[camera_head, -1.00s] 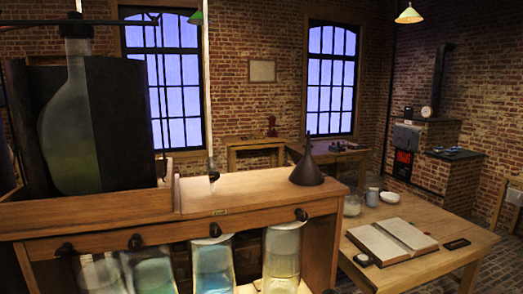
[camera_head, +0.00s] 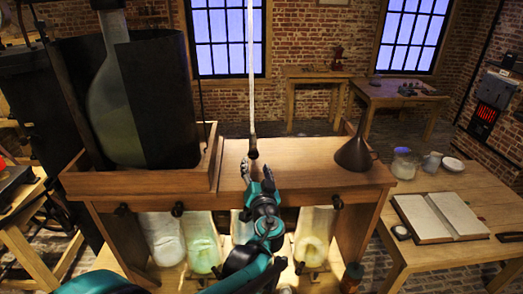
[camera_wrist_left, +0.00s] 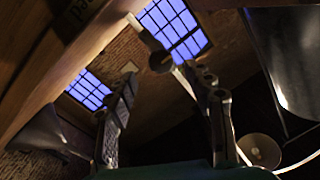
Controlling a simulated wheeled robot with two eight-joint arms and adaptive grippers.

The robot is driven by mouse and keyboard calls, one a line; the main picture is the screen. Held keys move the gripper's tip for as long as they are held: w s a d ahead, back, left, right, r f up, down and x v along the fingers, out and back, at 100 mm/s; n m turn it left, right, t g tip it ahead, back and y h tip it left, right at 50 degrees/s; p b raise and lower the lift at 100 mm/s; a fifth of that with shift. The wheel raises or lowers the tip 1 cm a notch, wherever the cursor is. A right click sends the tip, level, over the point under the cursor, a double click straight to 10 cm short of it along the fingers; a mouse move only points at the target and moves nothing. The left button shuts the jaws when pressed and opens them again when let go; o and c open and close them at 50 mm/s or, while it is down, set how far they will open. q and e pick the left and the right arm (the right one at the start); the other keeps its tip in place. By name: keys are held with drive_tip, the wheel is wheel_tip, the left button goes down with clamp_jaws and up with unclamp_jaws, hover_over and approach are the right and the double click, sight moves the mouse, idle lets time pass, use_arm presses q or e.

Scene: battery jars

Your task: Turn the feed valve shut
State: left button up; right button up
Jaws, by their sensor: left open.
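Dark knobs line the front of the wooden bench, one at the left (camera_head: 177,209) and one at the right (camera_head: 337,201). I cannot tell which is the feed valve. My left gripper (camera_head: 256,172) is open and empty above the bench's front edge, just below the dark tip of a hanging pale tube (camera_head: 253,150). In the left wrist view the fingers of my left gripper (camera_wrist_left: 165,105) stand wide apart, with a dark rounded end (camera_wrist_left: 160,62) beyond them. My arm hides the middle of the bench front. My right gripper is not in view.
A large glass flask (camera_head: 118,105) stands by dark panels at the left. A dark funnel (camera_head: 356,153) sits on the bench's right end. Glass jars (camera_head: 313,235) stand below. A side table with an open book (camera_head: 438,215) is at the right.

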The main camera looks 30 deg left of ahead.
sight(254, 156)
use_arm(q)
drive_tip(key=x, duration=0.7)
drive_tip(key=shift+w+a, duration=0.1)
drive_tip(key=shift+a, duration=0.05)
drive_tip(key=shift+c, duration=0.2)
drive_tip(key=c, duration=1.1)
